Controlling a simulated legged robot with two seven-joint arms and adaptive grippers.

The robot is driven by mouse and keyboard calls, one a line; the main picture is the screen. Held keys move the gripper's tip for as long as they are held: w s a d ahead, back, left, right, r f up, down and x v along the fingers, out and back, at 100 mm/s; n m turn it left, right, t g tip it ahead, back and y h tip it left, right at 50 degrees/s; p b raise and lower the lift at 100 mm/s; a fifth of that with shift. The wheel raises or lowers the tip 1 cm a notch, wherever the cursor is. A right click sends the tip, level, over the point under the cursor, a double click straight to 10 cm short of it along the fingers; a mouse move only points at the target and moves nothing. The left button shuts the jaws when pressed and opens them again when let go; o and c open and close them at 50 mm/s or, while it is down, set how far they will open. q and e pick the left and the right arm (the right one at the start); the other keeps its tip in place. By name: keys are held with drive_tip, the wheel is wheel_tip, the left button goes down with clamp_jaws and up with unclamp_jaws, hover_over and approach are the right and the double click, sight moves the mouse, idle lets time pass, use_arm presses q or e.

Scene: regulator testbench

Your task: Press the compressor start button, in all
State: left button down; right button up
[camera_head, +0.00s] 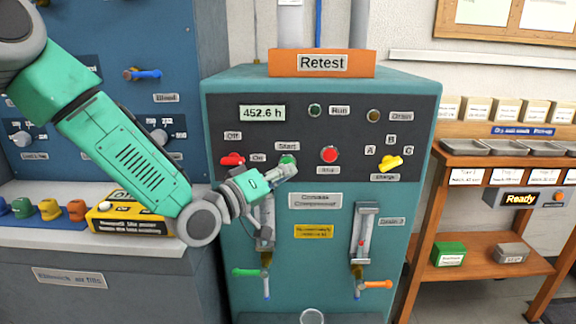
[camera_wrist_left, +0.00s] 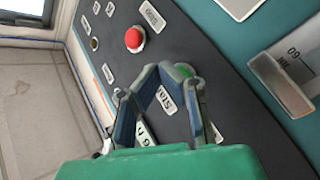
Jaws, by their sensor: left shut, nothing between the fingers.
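The green start button (camera_head: 287,159) sits under the "Start" label on the dark panel of the teal cabinet, partly hidden by my left gripper. My left gripper (camera_head: 291,168) is shut and empty, with its fingertips right at the button's lower edge in the head view. In the left wrist view the shut fingertips (camera_wrist_left: 168,72) overlap the green button (camera_wrist_left: 184,70). I cannot tell whether they touch it. My right gripper is not in view.
A red stop button (camera_head: 329,154) is right of the start button. A red switch (camera_head: 232,159) is to its left, and a yellow selector (camera_head: 390,162) is farther right. Two flow gauges (camera_head: 364,234) stand out below the panel. A wooden shelf (camera_head: 480,160) stands at right.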

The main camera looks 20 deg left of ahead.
use_arm(q)
drive_tip(key=shift+w+a, duration=0.1)
drive_tip(key=shift+w, duration=0.05)
drive_tip(key=shift+w+r, duration=0.1)
drive_tip(key=shift+w, duration=0.1)
idle(0.3)
drive_tip(key=shift+w+a, duration=0.2)
drive_tip(key=shift+w, duration=0.25)
idle(0.7)
drive_tip(key=shift+s, duration=0.1)
drive_tip(key=shift+s+d+p, duration=0.25)
drive_tip(key=shift+s+p, duration=0.1)
drive_tip(key=shift+s, duration=0.4)
drive_tip(key=shift+s+d, duration=0.25)
drive_tip(key=shift+s, duration=0.55)
drive_tip(key=shift+s+d, duration=0.2)
drive_tip(key=shift+s, duration=0.6)
drive_tip(key=shift+s+d, duration=0.25)
drive_tip(key=shift+s, duration=0.55)
